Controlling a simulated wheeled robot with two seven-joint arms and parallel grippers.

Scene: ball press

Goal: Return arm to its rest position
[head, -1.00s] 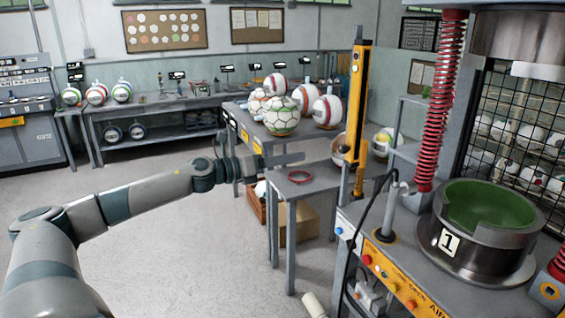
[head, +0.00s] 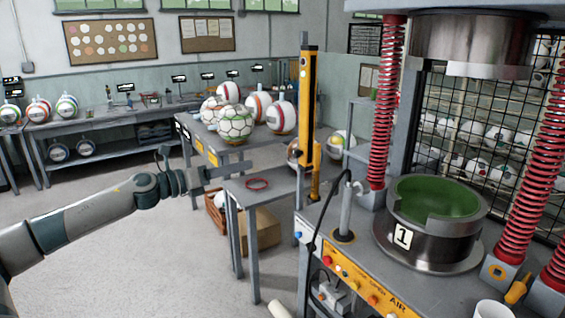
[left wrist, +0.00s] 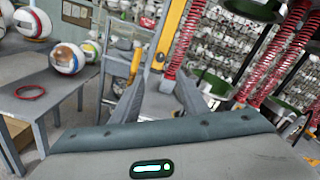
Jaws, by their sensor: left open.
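My left arm comes in from the left of the head view, stretched out level. Its gripper (head: 236,171) is in the air at the near left edge of the small grey table (head: 228,192), left of the red ring (head: 257,184). In the left wrist view the two fingers (left wrist: 160,96) stand apart with nothing between them. The red ring also shows in that view (left wrist: 30,92), on the table to the left, apart from the fingers. My right gripper is not in view.
The press with its green-lined bowl (head: 434,197) and red springs (head: 386,105) stands at right. A yellow post (head: 307,120) rises beside the small table. Several balls (head: 235,124) sit on the bench behind. A cardboard box (head: 260,230) is below. Open floor lies at left.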

